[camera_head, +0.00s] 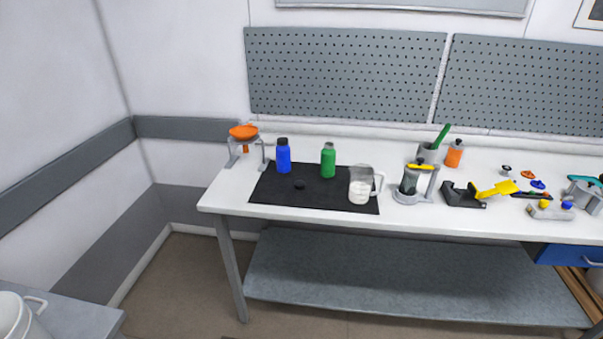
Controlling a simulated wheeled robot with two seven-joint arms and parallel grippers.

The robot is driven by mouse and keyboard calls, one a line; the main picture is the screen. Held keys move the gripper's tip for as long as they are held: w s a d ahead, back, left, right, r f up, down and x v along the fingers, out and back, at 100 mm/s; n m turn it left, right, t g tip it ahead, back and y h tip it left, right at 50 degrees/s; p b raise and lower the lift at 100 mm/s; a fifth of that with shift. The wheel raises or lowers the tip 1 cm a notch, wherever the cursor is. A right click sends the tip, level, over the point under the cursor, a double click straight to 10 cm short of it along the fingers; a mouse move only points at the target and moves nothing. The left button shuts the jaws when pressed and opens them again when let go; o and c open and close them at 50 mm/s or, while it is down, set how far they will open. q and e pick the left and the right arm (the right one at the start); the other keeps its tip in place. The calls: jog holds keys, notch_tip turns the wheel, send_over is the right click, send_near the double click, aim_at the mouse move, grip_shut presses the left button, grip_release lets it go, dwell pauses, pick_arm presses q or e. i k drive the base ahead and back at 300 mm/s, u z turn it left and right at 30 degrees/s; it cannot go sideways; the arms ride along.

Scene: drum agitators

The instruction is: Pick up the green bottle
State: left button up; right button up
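The green bottle (328,161) stands upright on a black mat (268,195) on the white workbench. It is at the back edge of the mat. A blue bottle (283,156) with a black cap stands upright to its left. A clear beaker or jug (361,186) with white contents stands to its right, apart from it. A small black round piece (299,185) lies on the mat in front of the bottles. Neither of my grippers shows in the head view.
An orange funnel on a stand (243,132) is at the bench's left end. A grey side table (85,318) with a white bucket is at lower left. The floor before the bench looks clear.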

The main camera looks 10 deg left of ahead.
aim_at(328, 153)
jog(key=u, duration=0.45)
jog(key=k, duration=1)
jog(key=z, duration=0.25)
jog(key=i, duration=0.6)
jog(key=z, duration=0.85)
jog(key=i, duration=1.55)
jog(key=u, duration=0.75)
